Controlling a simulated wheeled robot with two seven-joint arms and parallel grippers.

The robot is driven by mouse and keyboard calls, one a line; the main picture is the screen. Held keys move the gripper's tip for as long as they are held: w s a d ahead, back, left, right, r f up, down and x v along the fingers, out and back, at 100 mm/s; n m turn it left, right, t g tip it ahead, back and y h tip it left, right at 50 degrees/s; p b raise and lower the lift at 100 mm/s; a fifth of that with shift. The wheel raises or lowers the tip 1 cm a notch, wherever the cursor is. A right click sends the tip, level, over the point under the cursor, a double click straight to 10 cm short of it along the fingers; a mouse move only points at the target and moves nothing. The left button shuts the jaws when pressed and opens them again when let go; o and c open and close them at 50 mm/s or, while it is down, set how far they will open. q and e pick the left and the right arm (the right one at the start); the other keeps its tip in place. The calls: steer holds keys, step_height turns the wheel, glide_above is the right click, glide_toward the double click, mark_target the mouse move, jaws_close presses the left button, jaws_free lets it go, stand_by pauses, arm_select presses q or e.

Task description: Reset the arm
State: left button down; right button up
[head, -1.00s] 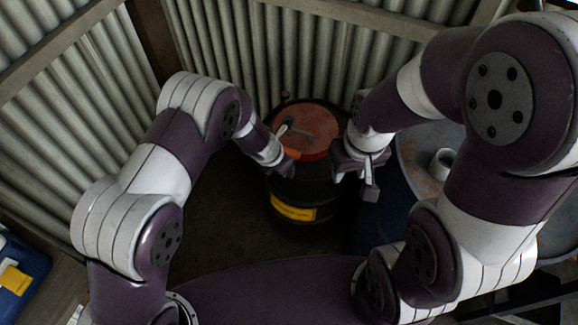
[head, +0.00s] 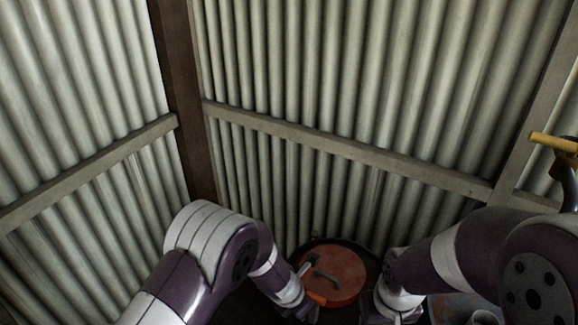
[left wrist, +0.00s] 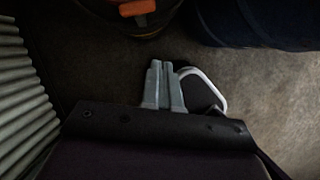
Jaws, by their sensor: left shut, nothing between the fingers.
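My left arm comes in from the left in the head view and ends beside a black drum with a red lid (head: 335,272). A grey tool-like item and an orange part show on the lid's left side. In the left wrist view my left gripper (left wrist: 164,68) has its two grey fingers together with nothing between them. It is over the dark floor, apart from the drum, whose orange part (left wrist: 137,7) shows at the top edge. My right arm's wrist is right of the drum in the head view; its fingers are cut off by the lower edge.
Corrugated metal walls (head: 300,60) meet at a brown corner post (head: 183,90) behind the drum. Wooden rails (head: 350,150) cross them. A yellow handle (head: 553,142) is at the right. A blue drum (left wrist: 250,22) stands at the upper right of the left wrist view.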

arm_select(q)
steer(key=s+a+r+m+y, duration=0.1)
steer(key=s+a+r+m, duration=0.3)
steer(key=a+m, duration=0.4)
steer(key=s+a+r+m+y, duration=0.1)
steer(key=s+a+r+m, duration=0.3)
steer(key=a+m, duration=0.4)
steer(key=s+a+r+m+g+y, duration=0.1)
steer(key=s+a+r+m, duration=0.3)
steer(key=a+r+m, duration=0.2)
steer(key=a+m, duration=0.2)
steer(key=m, duration=0.1)
steer(key=shift+s+r+y, duration=0.25)
steer(key=shift+s+y, duration=0.05)
steer(key=shift+s, duration=0.1)
